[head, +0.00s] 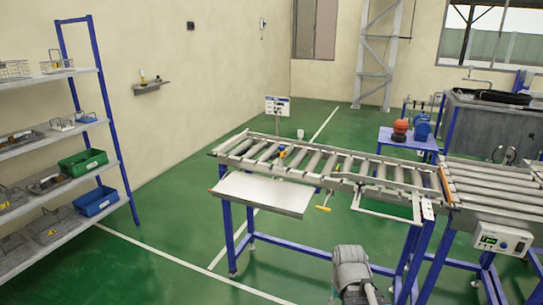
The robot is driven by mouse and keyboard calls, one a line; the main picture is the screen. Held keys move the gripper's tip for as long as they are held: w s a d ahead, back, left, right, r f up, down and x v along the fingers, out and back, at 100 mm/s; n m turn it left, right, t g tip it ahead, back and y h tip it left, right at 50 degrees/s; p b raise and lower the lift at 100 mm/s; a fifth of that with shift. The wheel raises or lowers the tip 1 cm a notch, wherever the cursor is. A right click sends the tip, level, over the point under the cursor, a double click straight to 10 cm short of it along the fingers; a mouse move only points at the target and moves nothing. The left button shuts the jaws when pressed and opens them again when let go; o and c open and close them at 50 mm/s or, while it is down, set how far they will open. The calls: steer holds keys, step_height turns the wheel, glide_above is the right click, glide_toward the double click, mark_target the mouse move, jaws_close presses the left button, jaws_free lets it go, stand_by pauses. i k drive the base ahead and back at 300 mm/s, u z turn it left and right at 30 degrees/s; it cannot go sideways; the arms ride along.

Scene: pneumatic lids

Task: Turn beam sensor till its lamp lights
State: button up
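The beam sensor cannot be told for sure at this size. A small yellow and dark part (282,153) sits at the left part of the roller conveyor (262,170), and a small pale round part (300,133) stands at its far edge. No lit lamp can be made out on either one. A yellow-handled part (323,208) hangs below the near side of the conveyor. My gripper is not in view; only a grey part of my arm (350,268) shows at the bottom.
A flat pale shelf (262,193) juts from the conveyor's near side. A control box (503,238) with a green display hangs at the right. A blue stand (408,140) holds a red-orange part. A shelf rack (95,125) with bins stands left. Green floor between is clear.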

mark_target(280, 154)
steer(key=i, duration=0.9)
steer(key=z, duration=0.05)
